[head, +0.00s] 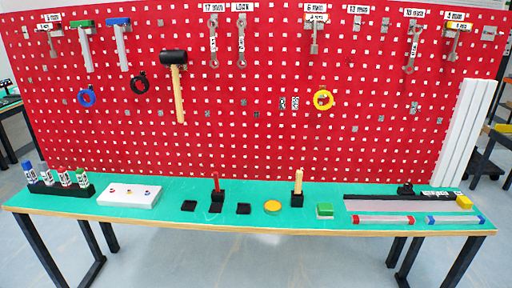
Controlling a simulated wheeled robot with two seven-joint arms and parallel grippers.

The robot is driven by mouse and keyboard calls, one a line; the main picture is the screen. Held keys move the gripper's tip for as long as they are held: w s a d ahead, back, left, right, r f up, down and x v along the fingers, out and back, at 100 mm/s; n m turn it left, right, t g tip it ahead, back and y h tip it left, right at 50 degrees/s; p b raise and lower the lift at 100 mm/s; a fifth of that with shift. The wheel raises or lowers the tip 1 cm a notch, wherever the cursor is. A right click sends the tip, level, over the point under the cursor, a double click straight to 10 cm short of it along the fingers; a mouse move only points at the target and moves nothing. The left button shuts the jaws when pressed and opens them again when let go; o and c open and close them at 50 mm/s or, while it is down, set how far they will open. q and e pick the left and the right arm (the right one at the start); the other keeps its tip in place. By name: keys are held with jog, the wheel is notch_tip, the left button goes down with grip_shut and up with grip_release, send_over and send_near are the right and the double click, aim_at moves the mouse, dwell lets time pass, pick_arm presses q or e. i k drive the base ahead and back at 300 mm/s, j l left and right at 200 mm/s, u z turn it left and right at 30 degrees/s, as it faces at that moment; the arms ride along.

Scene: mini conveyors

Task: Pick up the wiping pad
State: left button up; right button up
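A small block with a green top and a paler lower part (324,211) lies on the green bench top, right of centre near the front edge. It looks most like the wiping pad, though it is small in the picture. A small yellow block (464,202) lies further right, at the end of a pale pinkish strip (405,205); I cannot tell exactly what it is. Neither of my grippers shows in the head view, and nothing touches the green block.
The green-topped bench (170,217) stands before a red pegboard (270,130) with hanging tools. A bottle rack (62,189), white box (129,195), upright red stick (216,184), orange disc (272,207) and upright pale stick (298,182) stand left of the green block. Two bars (383,220) (455,220) lie to its right.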

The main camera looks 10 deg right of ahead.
aim_at(324, 210)
jog(key=i+j+z, duration=0.2)
jog(key=j, duration=0.25)
jog(key=i+j+z, duration=0.2)
jog(key=j, duration=0.25)
jog(key=j+z, duration=0.2)
jog(key=j, duration=0.3)
